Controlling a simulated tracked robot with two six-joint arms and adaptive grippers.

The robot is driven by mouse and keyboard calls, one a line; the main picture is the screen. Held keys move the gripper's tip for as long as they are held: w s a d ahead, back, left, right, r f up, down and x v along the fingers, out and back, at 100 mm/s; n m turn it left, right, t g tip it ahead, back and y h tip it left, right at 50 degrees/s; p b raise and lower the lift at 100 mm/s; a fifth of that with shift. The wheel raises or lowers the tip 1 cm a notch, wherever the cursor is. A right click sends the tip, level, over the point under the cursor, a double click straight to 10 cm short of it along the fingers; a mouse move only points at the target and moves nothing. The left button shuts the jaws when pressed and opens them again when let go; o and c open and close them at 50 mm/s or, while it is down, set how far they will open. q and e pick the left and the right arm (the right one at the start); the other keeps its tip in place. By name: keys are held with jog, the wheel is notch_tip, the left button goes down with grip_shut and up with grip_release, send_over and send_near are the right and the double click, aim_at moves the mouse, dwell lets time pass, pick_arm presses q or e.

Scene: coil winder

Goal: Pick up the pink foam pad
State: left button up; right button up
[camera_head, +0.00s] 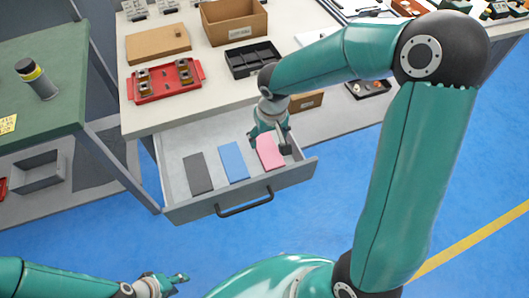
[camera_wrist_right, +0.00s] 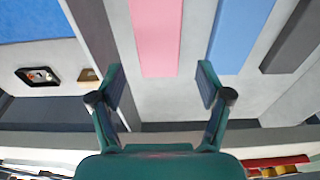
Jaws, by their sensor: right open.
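The pink foam pad (camera_head: 270,153) lies flat in the open drawer (camera_head: 190,212), at the right end of a row of three pads. In the right wrist view the pink pad (camera_wrist_right: 155,35) lies beyond and between the fingertips. My right gripper (camera_head: 269,145) is over the drawer at the pink pad and hides part of it. In the right wrist view my right gripper (camera_wrist_right: 158,82) is open with nothing between its fingers. My left gripper (camera_head: 180,278) is low at the left, over the blue floor, away from the drawer; its jaw opening is too small to judge.
A blue pad (camera_head: 233,161) and a dark grey pad (camera_head: 198,173) lie left of the pink pad. The workbench above the drawer holds a red tray (camera_head: 140,95), a black divided tray (camera_head: 250,62) and a cardboard box (camera_head: 232,27). A green table (camera_head: 45,60) stands at the left.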

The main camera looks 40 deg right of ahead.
aim_at(267, 149)
jog(key=shift+w+d+f, duration=0.1)
jog(key=shift+w+f, duration=0.1)
jog(key=shift+f, duration=1.5)
jog(key=shift+w+d+f, duration=0.1)
jog(key=shift+w+f, duration=0.1)
jog(key=shift+f, duration=1.45)
jog(key=shift+c, duration=0.3)
jog(key=c, duration=0.4)
